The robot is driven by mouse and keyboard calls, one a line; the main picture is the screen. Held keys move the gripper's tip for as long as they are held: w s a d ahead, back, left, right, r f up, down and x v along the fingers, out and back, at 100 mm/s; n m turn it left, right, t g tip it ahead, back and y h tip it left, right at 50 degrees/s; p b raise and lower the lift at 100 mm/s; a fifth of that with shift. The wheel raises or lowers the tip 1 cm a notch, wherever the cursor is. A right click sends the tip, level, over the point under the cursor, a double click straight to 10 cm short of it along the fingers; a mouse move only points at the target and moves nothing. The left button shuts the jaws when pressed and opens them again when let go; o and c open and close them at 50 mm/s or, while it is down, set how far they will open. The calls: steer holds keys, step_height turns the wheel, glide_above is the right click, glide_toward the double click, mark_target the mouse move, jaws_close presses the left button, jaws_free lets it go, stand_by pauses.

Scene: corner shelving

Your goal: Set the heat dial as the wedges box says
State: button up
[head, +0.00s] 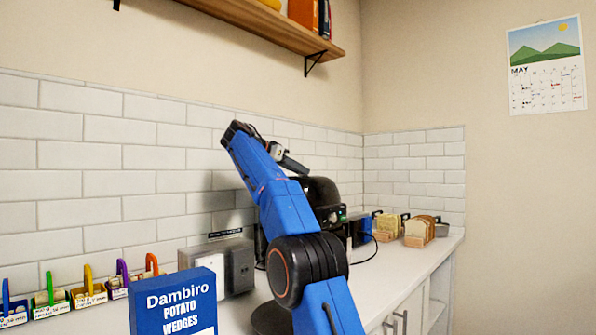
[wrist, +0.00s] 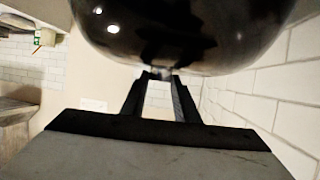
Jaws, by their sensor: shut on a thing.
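The blue wedges box (head: 172,298), lettered "Dambiro POTATO WEDGES", stands at the lower left of the head view; its lower part is cut off. A black rounded appliance (head: 322,190) is partly hidden behind my arm. Its glossy black body (wrist: 180,30) fills the top of the wrist view. My gripper (wrist: 157,76) is shut on a small dark part at the body's lower edge. I cannot tell whether that part is the heat dial. In the head view the fingertips are not clear. No dial marking is readable.
A grey box (head: 238,265) stands by the tiled wall left of my arm. Several small coloured-handled bins (head: 88,293) line the wall at left. Racks with bread-like slices (head: 420,232) stand at the counter's right end. A wooden shelf (head: 270,25) hangs above.

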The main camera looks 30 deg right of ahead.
stand_by(0.3)
steer(key=o, duration=1.1)
steer(key=shift+c, duration=0.2)
steer(key=s+a, duration=0.2)
steer(key=a, duration=1.1)
steer(key=shift+r, duration=0.15)
